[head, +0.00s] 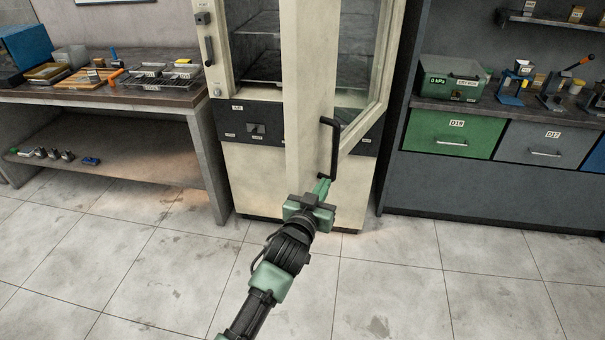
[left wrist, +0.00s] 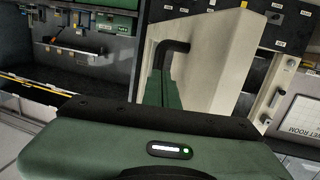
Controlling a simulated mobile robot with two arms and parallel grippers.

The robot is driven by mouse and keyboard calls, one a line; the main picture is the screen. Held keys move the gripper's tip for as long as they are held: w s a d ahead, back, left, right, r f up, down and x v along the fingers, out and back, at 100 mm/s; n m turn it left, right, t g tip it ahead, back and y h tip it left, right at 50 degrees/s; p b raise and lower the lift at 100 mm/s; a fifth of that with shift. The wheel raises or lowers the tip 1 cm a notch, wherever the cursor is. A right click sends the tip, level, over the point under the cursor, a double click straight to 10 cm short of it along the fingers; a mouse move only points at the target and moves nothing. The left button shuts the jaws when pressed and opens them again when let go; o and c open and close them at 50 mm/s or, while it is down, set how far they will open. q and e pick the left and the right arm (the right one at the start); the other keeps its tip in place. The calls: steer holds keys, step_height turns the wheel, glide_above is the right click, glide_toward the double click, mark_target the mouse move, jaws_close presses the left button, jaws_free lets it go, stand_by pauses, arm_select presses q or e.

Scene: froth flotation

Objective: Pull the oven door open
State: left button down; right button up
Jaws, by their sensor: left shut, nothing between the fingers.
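The oven is a tall cream cabinet (head: 243,185) in the middle of the head view, with dark shelves inside. Its glazed cream door (head: 310,110) stands partly open, swung out toward me, with the interior showing on its left. The black bar handle (head: 330,150) runs upright on the door; its bent end also shows in the left wrist view (left wrist: 172,47). My left gripper (head: 322,187) is shut and empty at the handle's lower end, close to the door. Whether it touches the handle I cannot tell. My right gripper is out of view.
A workbench (head: 130,98) with racks and tools stands at left. At right is a grey counter (head: 480,185) with a green drawer (head: 449,135) and a green box (head: 452,80). The tiled floor (head: 400,290) before the oven is clear.

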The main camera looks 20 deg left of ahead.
arm_select(q)
steer(key=s+a+f+n+g+b, duration=0.15)
steer(key=a+f, duration=0.25)
steer(key=f, duration=0.8)
steer(key=a+f+n+g+b, duration=0.15)
steer(key=a+n+b, duration=0.25)
steer(key=a+n, duration=0.6)
steer(key=s+a+r+n+t+h+b, duration=0.1)
steer(key=s+a+r+h+b, duration=0.2)
steer(key=r, duration=0.4)
steer(key=s+a+r+h+b, duration=0.2)
steer(key=s+a+r+h, duration=0.1)
steer(key=a+r+h, duration=0.3)
steer(key=w+d+y+p, duration=0.1)
steer(key=w+d+p, duration=0.3)
steer(key=w+d, duration=0.3)
steer(key=shift+w+d+r, duration=0.2)
steer(key=shift+d+r, duration=0.2)
steer(key=shift+d, duration=1.35)
